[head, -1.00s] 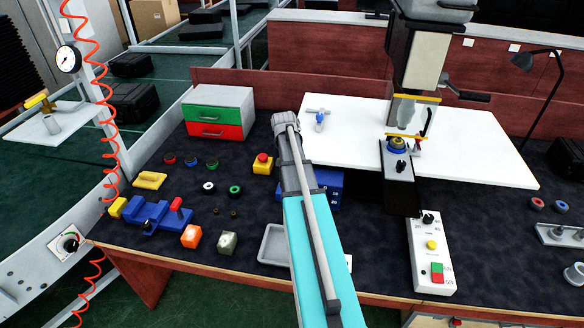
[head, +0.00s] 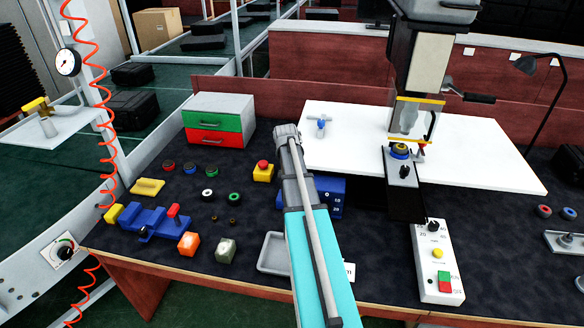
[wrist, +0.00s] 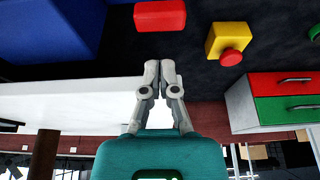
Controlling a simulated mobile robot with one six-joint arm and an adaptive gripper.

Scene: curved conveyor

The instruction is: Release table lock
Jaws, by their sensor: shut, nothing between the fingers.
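A drill press with a clear guard (head: 417,121) edged in yellow stands at the right in the head view. A white table board (head: 470,160) spreads around it. A small blue-and-white handle (head: 320,127) stands on the board's left part, and a small red-topped part (head: 421,148) is beside the press. I cannot tell which is the table lock. My gripper (wrist: 160,66) is shut and empty in the wrist view, beside the white board (wrist: 65,100) and apart from the red block (wrist: 160,15). In the head view my arm hides its fingers.
A yellow box with a red button (head: 263,171) and a green-and-red drawer unit (head: 218,120) stand left of my arm. A blue clamp-like fixture (head: 150,222) and several small parts lie further left. A control box (head: 438,265) is at the front right.

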